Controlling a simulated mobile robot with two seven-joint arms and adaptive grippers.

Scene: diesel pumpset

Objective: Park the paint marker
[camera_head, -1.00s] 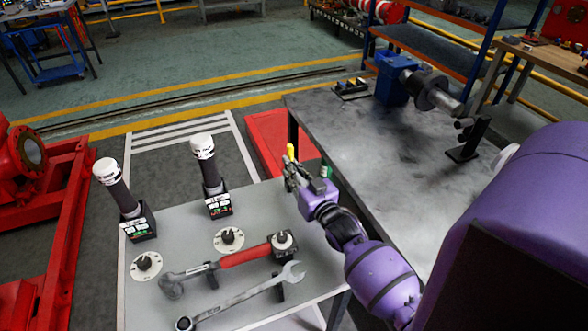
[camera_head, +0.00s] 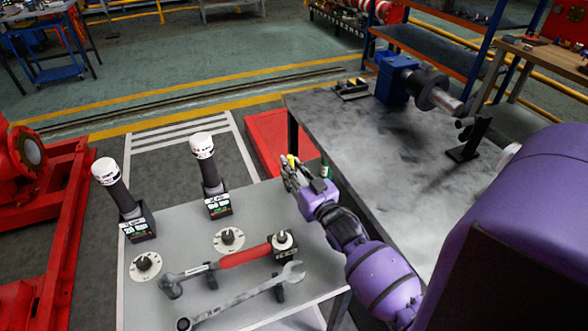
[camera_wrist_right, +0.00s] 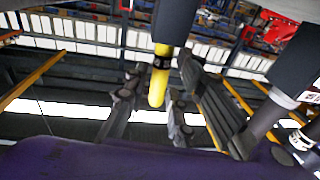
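The yellow paint marker (camera_wrist_right: 158,78) shows between the two fingers of my right gripper (camera_wrist_right: 160,85) in the right wrist view. It has a dark band, and its far end meets a dark cylinder (camera_wrist_right: 175,22) at the top of that view. The fingers look spread, with a gap on each side of the marker. In the head view a short yellow end (camera_head: 291,159) shows at the tips of my right gripper (camera_head: 290,172), near the grey table's back right corner. The gripper hides the marker's lower part. My left gripper is not in view.
The grey table (camera_head: 170,215) holds two dark cylinders with white caps (camera_head: 201,145), a red-handled tool (camera_head: 245,256) and a wrench (camera_head: 245,295). A small green item (camera_head: 325,171) stands right beside the gripper. The larger dark-topped bench (camera_head: 390,150) lies to the right.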

